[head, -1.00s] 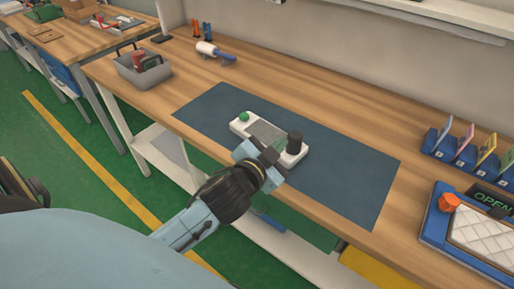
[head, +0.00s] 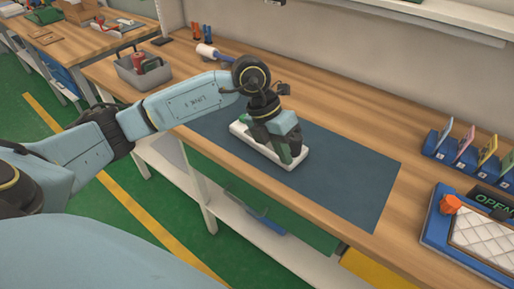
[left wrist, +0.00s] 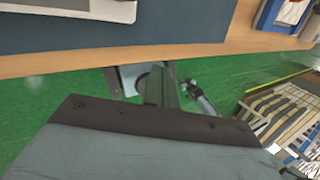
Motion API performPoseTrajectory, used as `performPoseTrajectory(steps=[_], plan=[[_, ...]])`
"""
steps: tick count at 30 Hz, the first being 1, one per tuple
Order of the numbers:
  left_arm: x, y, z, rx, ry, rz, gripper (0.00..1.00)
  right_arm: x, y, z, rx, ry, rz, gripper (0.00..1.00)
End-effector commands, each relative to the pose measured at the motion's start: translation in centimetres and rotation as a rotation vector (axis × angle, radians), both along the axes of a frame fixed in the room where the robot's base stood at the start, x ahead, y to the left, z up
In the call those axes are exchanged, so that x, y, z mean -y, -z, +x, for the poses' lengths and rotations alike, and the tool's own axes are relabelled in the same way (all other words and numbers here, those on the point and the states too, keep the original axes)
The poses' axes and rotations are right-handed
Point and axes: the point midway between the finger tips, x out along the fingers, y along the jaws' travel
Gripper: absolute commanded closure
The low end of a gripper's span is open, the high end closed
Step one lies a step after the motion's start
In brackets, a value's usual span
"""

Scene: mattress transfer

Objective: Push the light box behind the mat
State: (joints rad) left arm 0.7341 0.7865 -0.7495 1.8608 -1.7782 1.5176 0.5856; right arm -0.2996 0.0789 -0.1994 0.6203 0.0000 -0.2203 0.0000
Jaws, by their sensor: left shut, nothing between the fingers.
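The white light box (head: 255,144), with a green button at its left end, lies on the dark blue mat (head: 345,184) on the workbench. Its near edge also shows in the left wrist view (left wrist: 112,9), on the mat (left wrist: 45,32). My left gripper (head: 286,152) is shut and empty, pointing down over the right part of the box in the head view. It hides the middle and right of the box top. Whether it touches the box I cannot tell. In the left wrist view its fingers (left wrist: 162,88) show against the green floor. My right gripper is not in view.
A grey tote (head: 142,72) stands at the bench's left end. A blue tray (head: 433,236) with a quilted white pad and a blue card holder (head: 460,158) are on the right. The wooden bench behind the mat is mostly clear.

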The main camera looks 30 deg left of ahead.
Motion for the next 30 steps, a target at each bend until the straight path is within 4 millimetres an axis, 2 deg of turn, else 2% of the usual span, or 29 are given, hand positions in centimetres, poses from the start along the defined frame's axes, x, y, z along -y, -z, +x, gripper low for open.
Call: performPoseTrajectory(steps=[1,3,6,9,14,26,30], plan=[[-2.8,-0.2,0.6,-0.005,-0.025,0.117,1.0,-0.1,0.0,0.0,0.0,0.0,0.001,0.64],[-5.9,-0.4,0.9,-0.022,-0.06,0.248,1.0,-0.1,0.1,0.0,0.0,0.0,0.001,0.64],[-8.9,-1.0,1.1,-0.042,-0.1,0.373,1.0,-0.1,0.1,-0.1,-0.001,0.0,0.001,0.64],[-10.3,-1.2,1.1,-0.052,-0.123,0.432,1.0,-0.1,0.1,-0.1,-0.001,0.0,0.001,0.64],[-10.7,0.3,1.0,-0.059,-0.129,0.447,1.0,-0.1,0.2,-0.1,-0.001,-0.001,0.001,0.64],[-10.5,8.8,0.9,-0.06,-0.126,0.443,1.0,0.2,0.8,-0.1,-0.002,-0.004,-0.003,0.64],[-10.3,8.7,3.0,-0.054,-0.128,0.44,1.0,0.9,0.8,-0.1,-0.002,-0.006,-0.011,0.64]])
